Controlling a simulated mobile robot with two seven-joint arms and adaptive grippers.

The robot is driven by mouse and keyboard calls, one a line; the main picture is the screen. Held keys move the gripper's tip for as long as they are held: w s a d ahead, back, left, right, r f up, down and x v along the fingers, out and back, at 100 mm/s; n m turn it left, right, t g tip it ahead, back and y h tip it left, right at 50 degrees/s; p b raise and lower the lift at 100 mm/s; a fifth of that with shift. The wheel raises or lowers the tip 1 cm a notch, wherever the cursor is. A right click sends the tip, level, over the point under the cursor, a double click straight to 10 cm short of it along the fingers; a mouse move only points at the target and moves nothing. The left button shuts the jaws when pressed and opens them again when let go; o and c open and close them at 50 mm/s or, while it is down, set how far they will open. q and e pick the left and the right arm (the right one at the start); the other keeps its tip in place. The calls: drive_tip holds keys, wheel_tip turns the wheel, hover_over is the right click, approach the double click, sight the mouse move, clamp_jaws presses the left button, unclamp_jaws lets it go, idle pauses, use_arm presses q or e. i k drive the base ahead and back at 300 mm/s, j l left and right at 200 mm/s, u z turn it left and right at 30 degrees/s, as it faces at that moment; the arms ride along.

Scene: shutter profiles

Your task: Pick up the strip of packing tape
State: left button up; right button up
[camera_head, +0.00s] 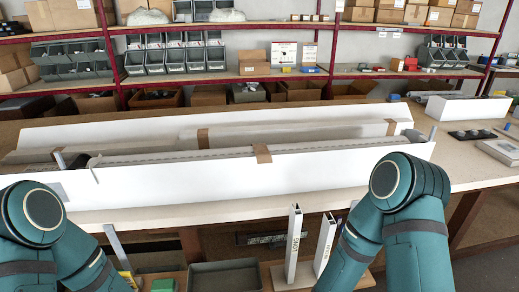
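Several short brown strips of packing tape show on the long wrapped profiles in the open white box. One strip (262,153) lies over the front profile near the middle. Another strip (203,138) is a little to its left on the rear profile. A third strip (390,127) is at the right end of the rear profile. I cannot tell which strip is meant. My two teal arms show at the lower left and lower right. Neither gripper can be made out, and no strip is visibly held.
The long white box (250,183) spans most of the workbench (460,150), its front wall rising before the profiles. Two upright profile samples (293,245) and a grey tray (225,275) stand lower in front. Loaded shelves (240,75) run behind.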

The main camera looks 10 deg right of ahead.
sight(264, 156)
drive_tip(key=i+j, duration=0.4)
drive_tip(key=j+z, duration=0.1)
drive_tip(key=z, duration=0.25)
drive_tip(key=i+j+z, duration=0.1)
drive_tip(key=z, duration=0.3)
drive_tip(key=j+z, duration=0.15)
drive_tip(key=z, duration=0.2)
drive_tip(key=i, duration=0.05)
